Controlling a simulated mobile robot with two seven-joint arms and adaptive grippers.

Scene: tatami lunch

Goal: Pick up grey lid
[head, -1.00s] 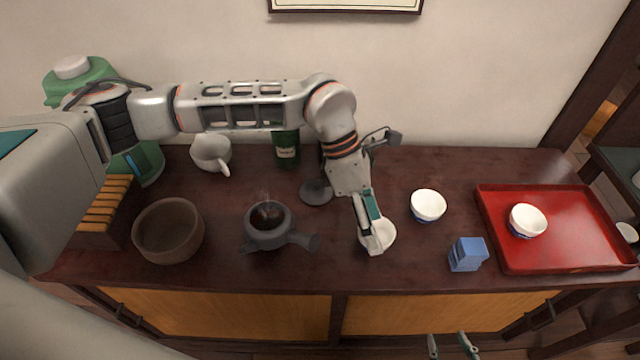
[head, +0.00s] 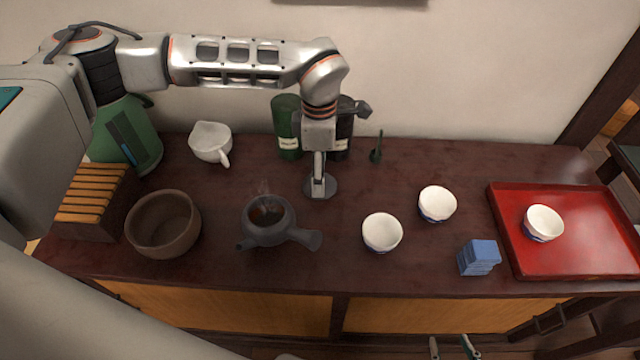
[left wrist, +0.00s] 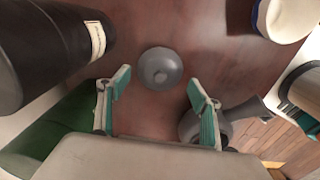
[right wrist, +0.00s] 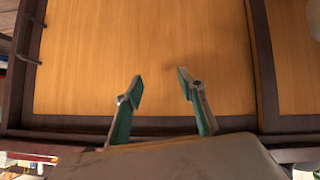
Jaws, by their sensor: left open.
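The grey lid (head: 328,187) lies on the dark wooden counter, a round disc partly covered by my left gripper in the head view. In the left wrist view the lid (left wrist: 160,68) shows whole, with a small knob in its middle. My left gripper (head: 318,190) is above the lid, pointing down. In the left wrist view its fingers (left wrist: 160,90) are spread, with the lid beyond and between the tips; nothing is held. My right gripper (head: 455,346) is low at the front edge of the head view. In the right wrist view its fingers (right wrist: 160,88) are apart and empty.
A grey teapot (head: 268,234) without a lid stands left of the grey lid. White bowls (head: 382,233), a blue block (head: 478,257) and a red tray (head: 575,255) are to the right. A brown bowl (head: 163,250) is at left.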

